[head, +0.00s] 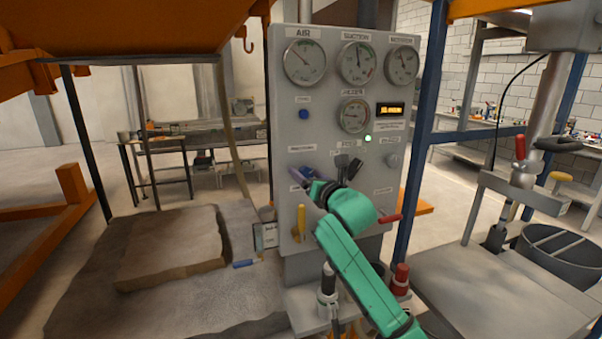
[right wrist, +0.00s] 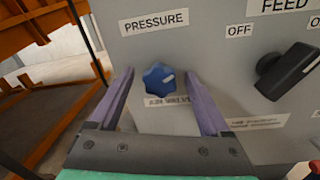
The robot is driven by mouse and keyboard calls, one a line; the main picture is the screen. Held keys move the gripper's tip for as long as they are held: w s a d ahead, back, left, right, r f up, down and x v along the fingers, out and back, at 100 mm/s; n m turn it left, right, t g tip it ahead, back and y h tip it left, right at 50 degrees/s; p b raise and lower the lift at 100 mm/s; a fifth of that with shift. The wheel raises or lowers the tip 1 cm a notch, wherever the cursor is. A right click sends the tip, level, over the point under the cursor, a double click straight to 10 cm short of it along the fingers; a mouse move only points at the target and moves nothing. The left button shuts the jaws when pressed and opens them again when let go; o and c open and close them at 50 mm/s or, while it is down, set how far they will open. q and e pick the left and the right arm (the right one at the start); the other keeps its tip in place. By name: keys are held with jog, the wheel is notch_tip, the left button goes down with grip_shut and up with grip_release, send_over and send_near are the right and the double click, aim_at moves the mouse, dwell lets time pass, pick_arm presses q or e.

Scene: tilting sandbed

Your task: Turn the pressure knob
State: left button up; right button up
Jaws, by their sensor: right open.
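The pressure knob (right wrist: 158,79) is a blue, lobed knob with a pale mark, on the grey panel below the PRESSURE label in the right wrist view. My right gripper (right wrist: 152,75) is open, its two purple fingers on either side of the knob, with visible gaps to it in the picture. Whether the fingertips reach the panel is unclear. In the head view my right gripper (head: 304,178) is at the panel's left half, below the PRESSURE label, and largely covers the knob there. My left gripper is not in view.
A black feed switch (right wrist: 288,72) sits right of the knob. The panel (head: 283,90) also carries several gauges, another blue knob (head: 304,115), a yellow lever (head: 301,222) and a red handle (head: 388,219). A sandbed (head: 90,250) lies at left, a blue post (head: 420,130) at right.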

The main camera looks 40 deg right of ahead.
jog(key=shift+s+r, duration=0.1)
jog(key=shift+s, duration=0.1)
jog(key=shift+s+r, duration=0.1)
jog(key=shift+s, duration=0.1)
jog(key=shift+c, duration=0.6)
jog(key=shift+s, duration=0.1)
jog(key=c, duration=0.6)
grip_shut()
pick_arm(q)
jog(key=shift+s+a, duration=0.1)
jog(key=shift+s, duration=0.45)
pick_arm(e)
jog(key=shift+m, duration=0.3)
